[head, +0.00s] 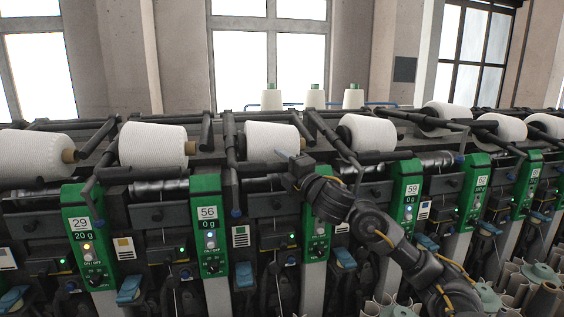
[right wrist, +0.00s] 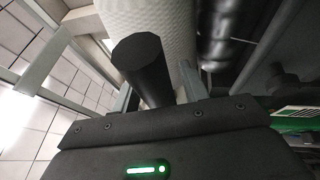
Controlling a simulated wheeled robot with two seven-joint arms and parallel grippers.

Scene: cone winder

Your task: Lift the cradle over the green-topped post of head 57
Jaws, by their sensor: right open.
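In the right wrist view, a black cylindrical handle (right wrist: 143,68), apparently part of the cradle, lies between the two open fingers (right wrist: 155,88). I cannot tell whether the fingers touch it. The white cone (right wrist: 170,30) is just behind it. My left gripper is not in view.
Neighbouring posts 56 (head: 209,240) and 59 (head: 406,200) carry their own cones and cradle arms close by. Several yarn cones (head: 315,98) stand on top at the back. Empty tubes and spools (head: 540,275) fill the lower right.

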